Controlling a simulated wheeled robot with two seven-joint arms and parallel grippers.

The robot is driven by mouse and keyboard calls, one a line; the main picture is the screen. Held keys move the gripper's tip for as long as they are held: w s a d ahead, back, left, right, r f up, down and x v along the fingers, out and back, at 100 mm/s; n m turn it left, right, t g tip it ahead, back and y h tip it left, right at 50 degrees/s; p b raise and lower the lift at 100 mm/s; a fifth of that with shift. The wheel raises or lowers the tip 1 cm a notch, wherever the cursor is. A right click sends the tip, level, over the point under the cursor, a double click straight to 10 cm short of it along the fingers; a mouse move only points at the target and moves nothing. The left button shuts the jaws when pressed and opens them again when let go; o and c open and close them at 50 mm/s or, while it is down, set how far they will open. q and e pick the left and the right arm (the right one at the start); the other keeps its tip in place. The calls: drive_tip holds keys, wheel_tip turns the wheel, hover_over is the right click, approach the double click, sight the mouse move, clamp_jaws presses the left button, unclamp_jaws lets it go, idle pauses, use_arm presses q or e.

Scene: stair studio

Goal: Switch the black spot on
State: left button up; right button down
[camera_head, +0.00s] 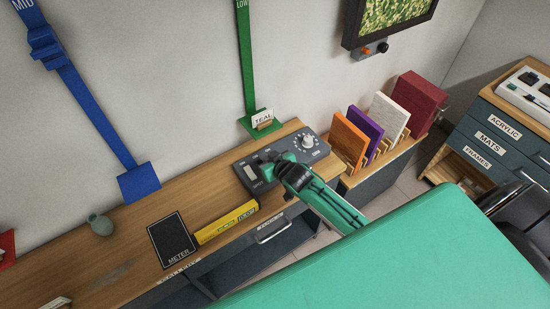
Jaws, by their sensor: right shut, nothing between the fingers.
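I cannot pick out the black spot with certainty. A grey control box (240,163) with a white dial (307,141) and small labels lies on the wooden bench by the wall. My right gripper (264,165), dark at the tip of a teal arm from the lower right, is shut and empty over the left-middle part of this box. It hides part of the box's top, and I cannot tell whether it touches it. Under the framed picture are an orange knob (367,51) and a small dark round part (383,47). My left gripper is not in view.
Coloured panels (350,139) stand in a rack to the right.

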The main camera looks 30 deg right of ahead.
drive_tip(key=s+r+b, duration=0.1)
drive_tip(key=s+r, duration=0.4)
drive_tip(key=shift+d+b, duration=0.35)
drive_tip(key=shift+d, duration=0.05)
